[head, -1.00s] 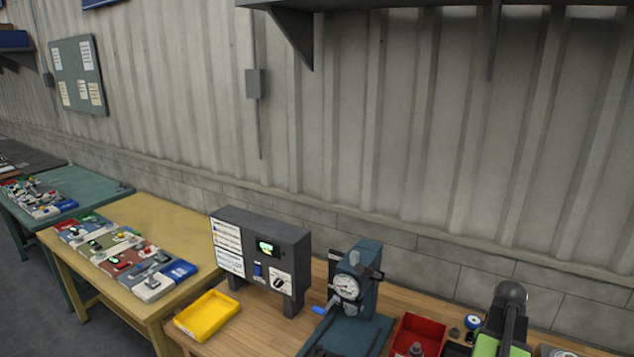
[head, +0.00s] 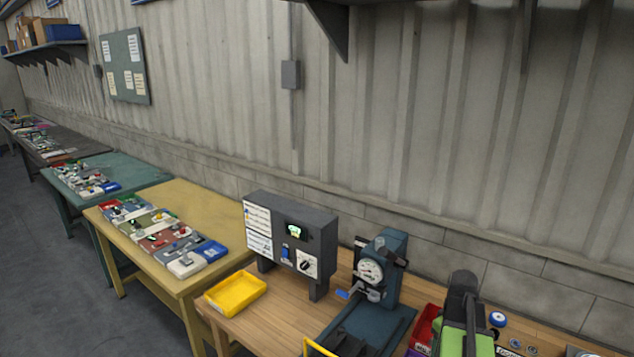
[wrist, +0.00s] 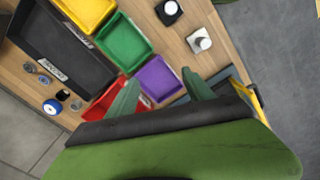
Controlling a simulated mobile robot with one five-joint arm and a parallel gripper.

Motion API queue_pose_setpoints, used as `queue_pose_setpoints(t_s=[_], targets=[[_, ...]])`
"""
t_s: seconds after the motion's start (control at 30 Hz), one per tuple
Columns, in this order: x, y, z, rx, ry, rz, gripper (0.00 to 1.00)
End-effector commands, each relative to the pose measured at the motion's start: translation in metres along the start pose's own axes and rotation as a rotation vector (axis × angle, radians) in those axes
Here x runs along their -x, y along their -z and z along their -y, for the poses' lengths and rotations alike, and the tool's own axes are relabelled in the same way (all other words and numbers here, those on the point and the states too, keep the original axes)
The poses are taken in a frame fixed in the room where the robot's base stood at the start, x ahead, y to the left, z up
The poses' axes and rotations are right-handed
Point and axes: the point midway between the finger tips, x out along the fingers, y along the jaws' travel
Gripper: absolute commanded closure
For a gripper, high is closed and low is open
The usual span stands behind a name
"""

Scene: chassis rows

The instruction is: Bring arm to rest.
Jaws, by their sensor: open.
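My gripper (wrist: 162,88) shows in the wrist view with its two green fingers apart. Nothing is between the fingers. Below them lie a purple bin (wrist: 157,80), a red bin (wrist: 103,101) and a green bin (wrist: 123,44) on the wooden bench. My arm, dark and green, shows at the lower right of the head view; its gripper end is not clear there.
A blue press with a dial (head: 374,273) stands left of my arm. A grey control box (head: 290,240) and a yellow tray (head: 235,292) are farther left. In the wrist view, a black tray (wrist: 62,50) is upper left. Other benches line the wall.

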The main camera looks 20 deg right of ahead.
Motion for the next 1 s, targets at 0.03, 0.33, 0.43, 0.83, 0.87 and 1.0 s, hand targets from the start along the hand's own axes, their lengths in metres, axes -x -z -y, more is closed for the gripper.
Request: queue_pose_setpoints(t_s=[0.03, 0.33, 0.43, 0.83, 0.87, 1.0], targets=[[-0.008, 0.021, 0.023, 0.052, 0.0, 0.0, 0.4], [-0.041, 0.131, 0.222, 0.305, 0.0, 0.001, 0.4], [-0.049, 0.144, 0.281, 0.319, 0.0, 0.001, 0.4], [-0.056, 0.136, 0.367, -0.085, -0.001, 0.0, 0.4], [-0.056, 0.137, 0.367, -0.109, -0.001, 0.0, 0.4], [-0.056, 0.137, 0.364, -0.156, -0.001, 0.0, 0.4]])
